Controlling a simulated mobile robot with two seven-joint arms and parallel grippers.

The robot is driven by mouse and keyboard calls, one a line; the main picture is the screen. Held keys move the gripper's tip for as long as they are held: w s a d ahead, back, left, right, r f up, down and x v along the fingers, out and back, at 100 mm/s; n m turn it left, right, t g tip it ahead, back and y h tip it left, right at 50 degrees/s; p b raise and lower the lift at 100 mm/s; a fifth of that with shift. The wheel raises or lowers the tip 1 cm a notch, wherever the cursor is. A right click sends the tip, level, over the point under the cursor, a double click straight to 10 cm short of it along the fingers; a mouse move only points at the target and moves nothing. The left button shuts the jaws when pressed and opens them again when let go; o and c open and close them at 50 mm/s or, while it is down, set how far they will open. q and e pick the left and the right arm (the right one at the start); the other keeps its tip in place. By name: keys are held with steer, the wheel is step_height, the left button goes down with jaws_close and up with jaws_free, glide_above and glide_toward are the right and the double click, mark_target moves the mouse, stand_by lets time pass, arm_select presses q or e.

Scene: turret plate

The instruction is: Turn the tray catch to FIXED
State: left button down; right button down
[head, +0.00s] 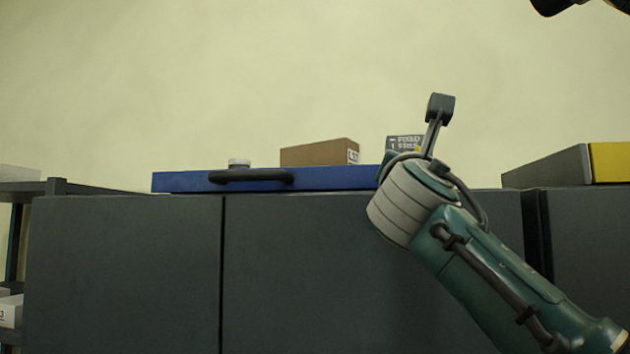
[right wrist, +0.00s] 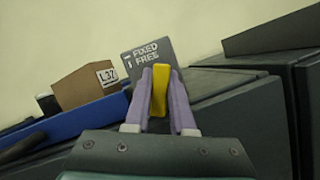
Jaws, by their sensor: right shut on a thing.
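The tray catch (right wrist: 161,90) is a yellow lever between the purple fingers of my right gripper (right wrist: 160,80) in the right wrist view. The fingers are shut on it, and it stands nearly upright in that picture. Behind it is a grey plate (right wrist: 146,53) reading FIXED and FREE, with a small mark beside each word. In the head view the plate (head: 404,142) shows past my right wrist, which hides the fingers and nearly all of the catch. The blue tray (head: 190,182) lies on the dark cabinet. My left gripper is not in view.
A brown box (head: 315,153) and a white-topped knob or jar (head: 239,163) stand at the tray. A dark handle (head: 250,176) is on its front. The dark cabinet (head: 125,270) fills the foreground. A grey and yellow box (head: 555,168) is at the right, a shelf rack (head: 80,188) at the left.

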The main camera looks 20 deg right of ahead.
steer(key=m+g+b, duration=0.1)
steer(key=m, duration=0.1)
steer(key=m+g+h+b, duration=0.1)
steer(key=m, duration=0.2)
steer(key=shift+f, duration=0.15)
steer(key=m+g+b, duration=0.1)
steer(key=m, duration=0.2)
steer(key=shift+s+d+g+b, duration=0.1)
steer(key=shift+g+b, duration=0.2)
steer(key=shift+b, duration=0.05)
steer(key=m+g, duration=0.1)
steer(key=m, duration=0.2)
steer(key=shift+b, duration=0.3)
steer(key=shift+m+g+y, duration=0.6)
steer(key=shift+m, duration=1.4)
steer(key=shift+f, duration=0.1)
steer(key=c, duration=0.8)
jaws_free()
steer(key=shift+o, duration=0.2)
